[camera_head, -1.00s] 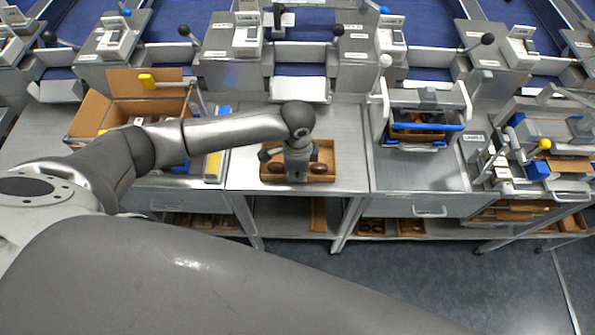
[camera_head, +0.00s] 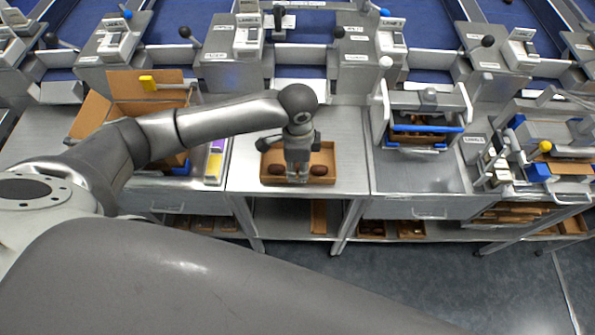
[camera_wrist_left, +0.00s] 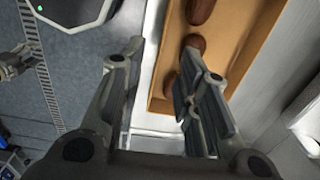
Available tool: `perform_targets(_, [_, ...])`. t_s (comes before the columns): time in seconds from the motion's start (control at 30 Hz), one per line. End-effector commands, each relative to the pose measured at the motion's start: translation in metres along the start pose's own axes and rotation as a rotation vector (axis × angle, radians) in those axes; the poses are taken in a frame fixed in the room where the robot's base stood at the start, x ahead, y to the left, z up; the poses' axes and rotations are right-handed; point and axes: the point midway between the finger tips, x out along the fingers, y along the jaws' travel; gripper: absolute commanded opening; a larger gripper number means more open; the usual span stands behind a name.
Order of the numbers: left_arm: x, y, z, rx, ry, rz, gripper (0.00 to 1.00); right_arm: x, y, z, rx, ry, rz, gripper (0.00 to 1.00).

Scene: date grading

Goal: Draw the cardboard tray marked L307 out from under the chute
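A shallow brown cardboard tray (camera_head: 328,158) with dark brown dates in it stands on the steel bench below the middle chute (camera_head: 300,90). I cannot read a mark on it. My left gripper (camera_head: 298,172) hangs over the tray's near side and hides its middle. In the left wrist view the gripper (camera_wrist_left: 165,95) is open. One finger is outside the tray's long edge (camera_wrist_left: 160,75) and the other over its inside, with the edge between them. I cannot tell whether they touch it. A grey gripper-like part at the left edge there may be my right gripper (camera_wrist_left: 12,62).
An open cardboard box (camera_head: 90,115) stands at the left. A metal frame with a blue bar (camera_head: 425,128) stands at the right. Several trays lie on the shelf below. The bench front and the floor (camera_head: 450,270) before it are clear.

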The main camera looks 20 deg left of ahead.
Motion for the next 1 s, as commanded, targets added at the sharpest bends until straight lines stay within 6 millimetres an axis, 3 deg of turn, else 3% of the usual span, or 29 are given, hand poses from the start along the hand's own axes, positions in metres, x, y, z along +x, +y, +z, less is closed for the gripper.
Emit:
perform_targets(0.2, [-0.045,-0.001,0.000,0.001,0.001,-0.003,0.30,0.000,-0.001,0.000,0.000,-0.001,-0.001,0.51])
perform_targets(0.4, [-0.066,0.000,0.000,0.000,0.000,-0.001,0.30,0.000,-0.001,0.000,0.000,-0.001,-0.001,0.51])
perform_targets(1.0, [-0.070,0.000,0.001,0.000,-0.001,0.000,0.30,0.000,-0.001,0.001,0.000,-0.001,-0.001,0.51])
